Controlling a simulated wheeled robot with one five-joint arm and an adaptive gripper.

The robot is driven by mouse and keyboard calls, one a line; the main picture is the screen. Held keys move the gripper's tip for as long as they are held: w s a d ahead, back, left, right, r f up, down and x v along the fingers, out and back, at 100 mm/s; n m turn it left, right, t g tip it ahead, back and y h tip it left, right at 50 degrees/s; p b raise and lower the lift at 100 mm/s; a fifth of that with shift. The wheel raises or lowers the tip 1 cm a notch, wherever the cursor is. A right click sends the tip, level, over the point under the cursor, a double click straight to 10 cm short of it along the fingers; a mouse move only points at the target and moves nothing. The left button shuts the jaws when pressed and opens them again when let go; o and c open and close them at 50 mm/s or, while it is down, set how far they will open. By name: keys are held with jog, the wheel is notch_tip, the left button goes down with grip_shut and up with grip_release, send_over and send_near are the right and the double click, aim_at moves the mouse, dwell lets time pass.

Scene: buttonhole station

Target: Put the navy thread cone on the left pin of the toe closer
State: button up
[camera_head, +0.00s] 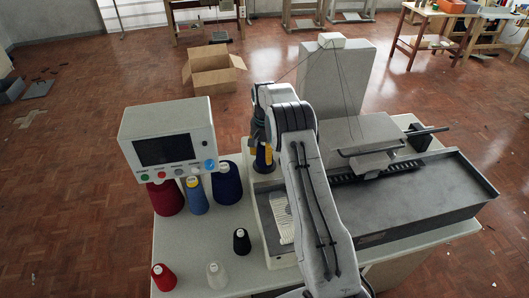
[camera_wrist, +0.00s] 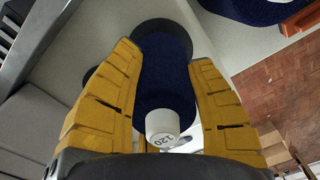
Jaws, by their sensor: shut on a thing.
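My gripper (camera_head: 261,152) is at the left end of the machine, beside the control panel. In the wrist view its yellow fingers (camera_wrist: 165,58) are shut on both sides of the navy thread cone (camera_wrist: 163,85). The cone's white tip, marked 120, points toward the wrist camera. In the head view only a little of the navy cone (camera_head: 261,160) shows between the fingers. A dark round disc (camera_wrist: 160,24) shows at the cone's far end; I cannot tell whether they touch. The toe closer (camera_head: 340,90) is the pale machine on the table. Its pins cannot be made out.
A control panel (camera_head: 168,146) stands close left. Behind and below it are a large red cone (camera_head: 165,199), a blue cone (camera_head: 196,198) and another navy cone (camera_head: 227,184). Small red (camera_head: 163,278), white (camera_head: 216,276) and black (camera_head: 241,242) cones stand in front. A long grey tray (camera_head: 430,195) lies right.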

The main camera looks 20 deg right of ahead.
jog(key=shift+f, duration=0.2)
jog(key=o, duration=1.2)
notch_tip(320, 180, up, 12)
jog(key=shift+s+f, duration=0.1)
jog(key=shift+f, duration=0.1)
jog(key=shift+r, duration=0.25)
